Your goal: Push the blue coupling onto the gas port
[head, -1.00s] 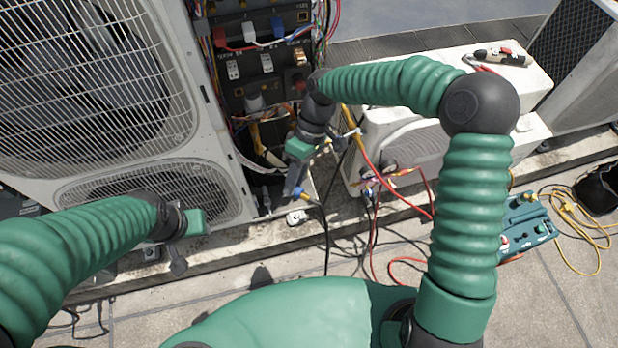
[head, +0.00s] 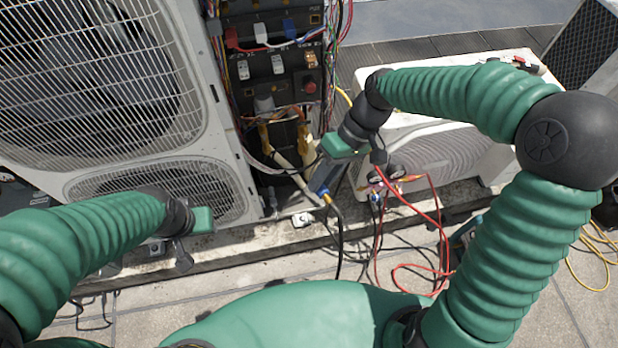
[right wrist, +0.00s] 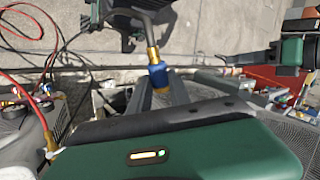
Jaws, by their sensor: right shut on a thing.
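The blue coupling (head: 326,198) is at the fingertips of my right gripper (head: 324,189), with a black hose hanging below it. In the right wrist view the blue coupling (right wrist: 158,76) has brass on both sides and sits between the grey fingers (right wrist: 172,92), which are shut on it. It is in front of the open service bay of the large condenser (head: 190,110). A small pale fitting (head: 303,219) lies low beside the bay. I cannot tell which fitting is the gas port. My left gripper (head: 183,260) hangs before the lower grille; its jaw state is unclear.
Wires and a dark control panel (head: 275,65) fill the bay above. A smaller white condenser (head: 440,150) stands to the right, with a gauge manifold (head: 393,178) and red hoses (head: 436,230) before it. A concrete ledge (head: 235,240) runs along the front.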

